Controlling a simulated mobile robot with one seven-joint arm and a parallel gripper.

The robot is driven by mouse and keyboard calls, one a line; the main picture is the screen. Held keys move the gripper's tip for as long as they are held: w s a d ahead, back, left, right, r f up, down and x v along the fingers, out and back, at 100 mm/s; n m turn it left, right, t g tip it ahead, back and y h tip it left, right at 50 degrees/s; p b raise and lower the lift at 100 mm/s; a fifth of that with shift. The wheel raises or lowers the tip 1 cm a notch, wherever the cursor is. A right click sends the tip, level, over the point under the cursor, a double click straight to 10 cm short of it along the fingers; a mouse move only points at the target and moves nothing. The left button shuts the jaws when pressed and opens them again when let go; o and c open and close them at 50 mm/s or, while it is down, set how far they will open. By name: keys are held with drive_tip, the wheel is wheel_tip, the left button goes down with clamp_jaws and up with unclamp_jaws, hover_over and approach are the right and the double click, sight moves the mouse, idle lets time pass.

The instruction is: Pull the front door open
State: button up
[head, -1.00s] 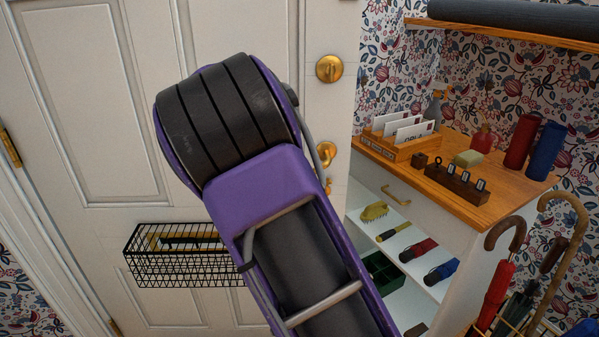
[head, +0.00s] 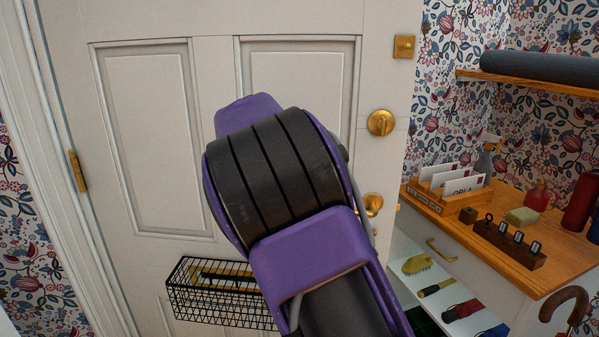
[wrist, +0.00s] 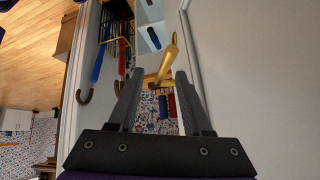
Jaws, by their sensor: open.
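The white panelled front door (head: 145,140) fills the left and middle of the head view, with a brass hinge (head: 77,171) at its left. A round brass lock (head: 381,122) sits near its right edge. The brass door handle (head: 371,203) below it is partly hidden by my arm. In the wrist view, the door's pale face (wrist: 260,70) is at the right. The handle (wrist: 170,58) shows as a gold lever between the fingertips of my gripper (wrist: 158,80). The gripper is open; I cannot tell whether it touches the lever. My gripper is hidden in the head view.
A black wire basket (head: 222,312) hangs low on the door. Right of the door stands a wood-topped cabinet (head: 560,262) with a letter rack (head: 445,198) and key block (head: 508,245). A shelf (head: 530,84) above holds a dark roll. Umbrellas (wrist: 98,62) stand beyond.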

drive_tip(key=p+v, duration=0.1)
drive_tip(key=v, duration=0.7)
